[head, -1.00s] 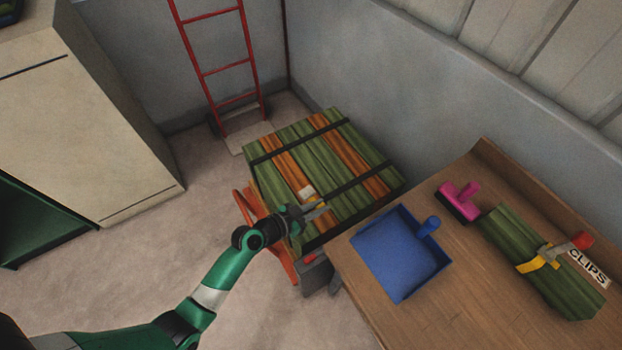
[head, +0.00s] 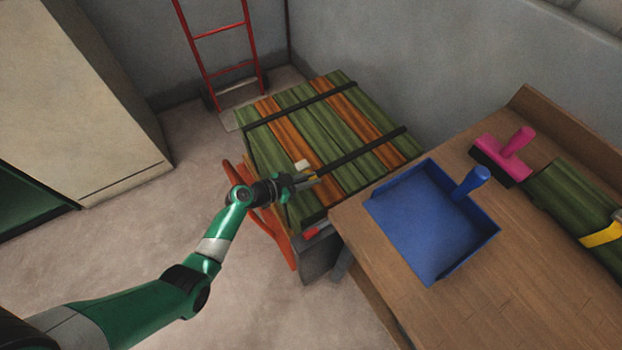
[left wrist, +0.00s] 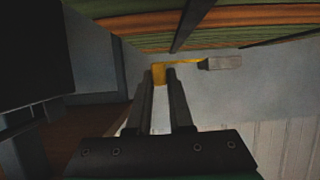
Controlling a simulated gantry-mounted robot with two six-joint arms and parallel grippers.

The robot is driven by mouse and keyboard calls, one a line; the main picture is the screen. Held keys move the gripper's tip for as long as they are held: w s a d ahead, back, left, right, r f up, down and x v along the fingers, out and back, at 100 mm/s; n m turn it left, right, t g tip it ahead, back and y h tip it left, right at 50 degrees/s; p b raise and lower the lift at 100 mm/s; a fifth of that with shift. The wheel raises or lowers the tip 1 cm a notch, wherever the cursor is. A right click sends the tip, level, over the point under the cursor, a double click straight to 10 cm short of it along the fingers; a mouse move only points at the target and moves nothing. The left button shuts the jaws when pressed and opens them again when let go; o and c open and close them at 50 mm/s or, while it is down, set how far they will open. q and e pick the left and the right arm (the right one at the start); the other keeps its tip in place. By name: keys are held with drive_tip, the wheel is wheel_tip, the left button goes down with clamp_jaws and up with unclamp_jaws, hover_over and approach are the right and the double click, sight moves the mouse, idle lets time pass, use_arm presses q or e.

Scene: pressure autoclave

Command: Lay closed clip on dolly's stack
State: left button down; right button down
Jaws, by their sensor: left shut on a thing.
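My left gripper (head: 308,182) is shut on a clip, over the near part of the dolly's stack (head: 310,122). The clip's pale grey handle (head: 302,165) shows just beyond the fingers. In the left wrist view, the gripper (left wrist: 160,82) pinches the clip's yellow body (left wrist: 183,63), and the grey handle (left wrist: 222,62) points right. The stack's green and orange planks (left wrist: 230,17) lie close by; I cannot tell whether the clip touches them. The orange dolly (head: 277,232) is partly hidden under the stack. My right gripper is out of view.
A wooden bench (head: 400,290) stands close right of the stack, holding a blue dustpan (head: 425,225), a pink brush (head: 507,150) and green planks with a yellow clip (head: 603,235). A red hand truck (head: 222,50) stands behind. Floor at left is clear.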

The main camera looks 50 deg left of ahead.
sight(311, 191)
use_arm(q)
wheel_tip(311, 191, down, 4)
drive_tip(key=b, duration=0.2)
drive_tip(key=shift+w+f+b, duration=0.1)
drive_tip(key=shift+f+b, duration=0.15)
drive_tip(key=shift+b, duration=0.05)
drive_tip(key=shift+r, duration=0.15)
drive_tip(key=shift+f, duration=0.25)
drive_tip(key=c, duration=0.8)
unclamp_jaws()
drive_tip(key=shift+f, duration=0.1)
